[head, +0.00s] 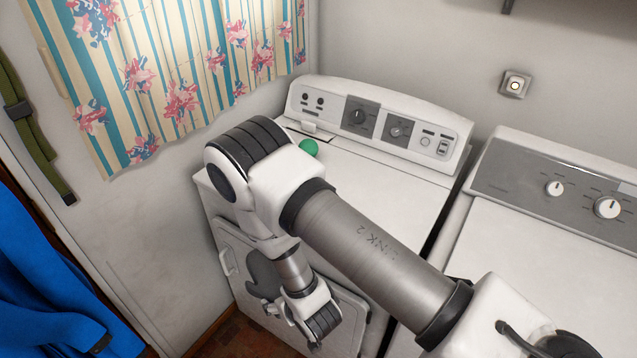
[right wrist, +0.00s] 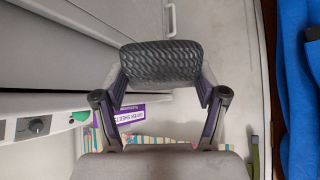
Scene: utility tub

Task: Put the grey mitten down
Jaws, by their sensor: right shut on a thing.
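The grey mitten (right wrist: 160,62) has a dark textured surface and is held between the fingertips of my right gripper (right wrist: 160,85) in the right wrist view. In the head view the grey mitten (head: 262,268) is a dark grey patch in front of the left machine's door, partly hidden by my right gripper (head: 268,298). My right arm reaches across the front of this machine, with the gripper below its top. I see nothing under the mitten that bears it. My left gripper is in neither view.
The white left machine (head: 405,190) has a mostly clear top, with a round green thing (head: 308,147) near its panel. A second machine (head: 560,270) stands at right. A purple-and-white box (right wrist: 125,113) shows behind my gripper. Blue cloth (head: 50,270) hangs at left, near a flowered curtain (head: 180,70).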

